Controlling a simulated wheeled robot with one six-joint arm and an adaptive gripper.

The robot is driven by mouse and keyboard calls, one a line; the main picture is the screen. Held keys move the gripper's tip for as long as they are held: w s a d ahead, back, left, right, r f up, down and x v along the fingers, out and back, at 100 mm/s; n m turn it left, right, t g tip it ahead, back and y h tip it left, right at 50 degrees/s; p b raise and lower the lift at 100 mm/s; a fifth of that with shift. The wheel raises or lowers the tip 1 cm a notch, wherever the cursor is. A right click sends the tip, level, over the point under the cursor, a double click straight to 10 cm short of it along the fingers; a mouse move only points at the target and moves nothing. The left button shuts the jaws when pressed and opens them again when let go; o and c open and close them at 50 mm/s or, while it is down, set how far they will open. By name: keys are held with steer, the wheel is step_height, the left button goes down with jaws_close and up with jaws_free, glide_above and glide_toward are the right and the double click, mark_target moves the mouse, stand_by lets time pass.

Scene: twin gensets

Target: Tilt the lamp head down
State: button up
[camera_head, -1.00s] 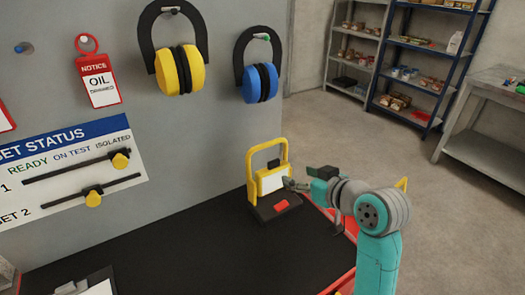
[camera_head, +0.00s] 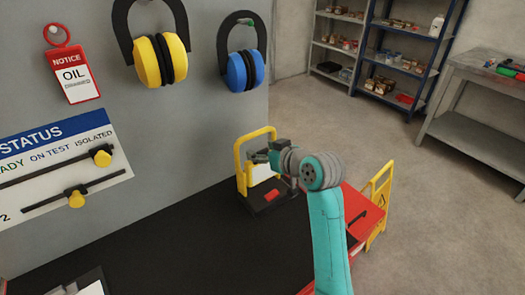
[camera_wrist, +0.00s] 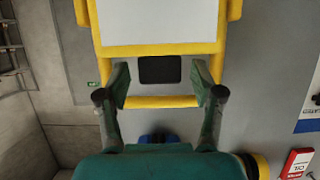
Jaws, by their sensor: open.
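The work lamp (camera_head: 241,170) stands upright on the black bench top against the grey panel. It has a yellow frame, a pale lamp head (camera_head: 263,172) and a black base (camera_head: 276,204) with a red patch. My gripper (camera_head: 262,157) is at the upper part of the lamp head and hides some of it. In the wrist view the lamp head shows as a white panel (camera_wrist: 158,20) in a yellow rim, with a black block (camera_wrist: 160,69) at its edge. My open gripper (camera_wrist: 160,82) has one finger on each side of this block, with gaps visible.
Yellow ear defenders (camera_head: 160,60) and blue ear defenders (camera_head: 245,70) hang on the panel. A red case (camera_head: 358,208) and a yellow stand (camera_head: 380,200) are right of my arm. Shelves (camera_head: 412,60) and a grey table (camera_head: 480,120) stand behind open floor.

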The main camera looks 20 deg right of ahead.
steer(key=shift+w+f, duration=0.1)
steer(key=shift+w, duration=0.1)
jaws_close()
steer(key=shift+s, duration=0.1)
steer(key=shift+s+d+f+t+y, duration=0.2)
steer(key=shift+s+f+t+y, duration=0.3)
steer(key=shift+t, duration=0.7)
steer(key=shift+s+d+f+t+y, duration=0.2)
steer(key=shift+s+t, duration=0.5)
steer(key=shift+t, duration=0.5)
steer(key=shift+s+d+f+t+y, duration=0.25)
steer(key=shift+s+t+y, duration=0.25)
steer(key=shift+t, duration=0.7)
steer(key=shift+s+f, duration=0.1)
steer(key=shift+s, duration=0.15)
